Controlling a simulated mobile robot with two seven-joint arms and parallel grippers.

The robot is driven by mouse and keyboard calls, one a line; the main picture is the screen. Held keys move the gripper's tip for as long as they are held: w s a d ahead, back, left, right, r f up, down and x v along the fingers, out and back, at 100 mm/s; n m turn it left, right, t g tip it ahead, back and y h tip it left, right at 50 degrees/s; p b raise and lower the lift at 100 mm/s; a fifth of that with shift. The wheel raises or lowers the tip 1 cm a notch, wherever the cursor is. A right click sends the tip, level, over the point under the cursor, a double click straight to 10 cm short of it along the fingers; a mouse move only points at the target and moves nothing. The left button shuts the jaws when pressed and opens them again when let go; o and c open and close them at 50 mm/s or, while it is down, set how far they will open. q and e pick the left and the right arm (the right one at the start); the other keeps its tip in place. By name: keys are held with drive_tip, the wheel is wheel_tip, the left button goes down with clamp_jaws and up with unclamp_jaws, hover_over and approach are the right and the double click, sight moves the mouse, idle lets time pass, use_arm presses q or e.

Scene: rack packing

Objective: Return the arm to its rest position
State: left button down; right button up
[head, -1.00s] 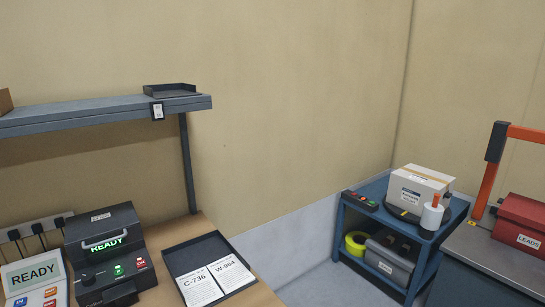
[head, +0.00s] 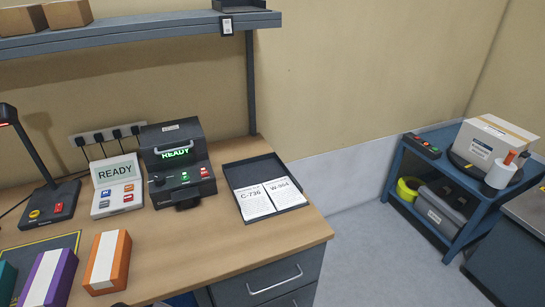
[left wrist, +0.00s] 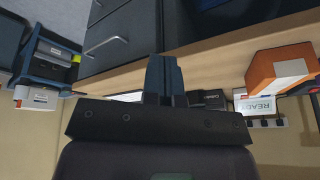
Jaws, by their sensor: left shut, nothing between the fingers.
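My left gripper (left wrist: 163,78) shows in the left wrist view with its fingers together and nothing between them. That view is upside down, with the desk edge and drawers at the top. The gripper appears in front of the desk, apart from the things on it. Neither gripper shows in the head view, and my right gripper is in no view.
The wooden desk (head: 220,237) holds orange (head: 122,268) and purple (head: 62,281) boxes, a black READY machine (head: 178,160), a white READY panel (head: 118,184) and a tray (head: 296,207) with two cards. A blue cart (head: 462,236) stands right. Floor (head: 375,262) between is clear.

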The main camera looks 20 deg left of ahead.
use_arm(q)
drive_tip(key=w+f+t+b, duration=0.1)
drive_tip(key=w+f+t, duration=0.2)
drive_tip(key=f, duration=0.3)
drive_tip(key=w+f+t+b, duration=0.1)
drive_tip(key=w+f+t, duration=0.2)
drive_tip(key=f, duration=0.3)
drive_tip(key=shift+w+f+m+t+h+b, duration=0.3)
drive_tip(key=shift+m+t+b, duration=0.1)
drive_tip(key=shift+t, duration=0.3)
drive_tip(key=shift+a, duration=0.1)
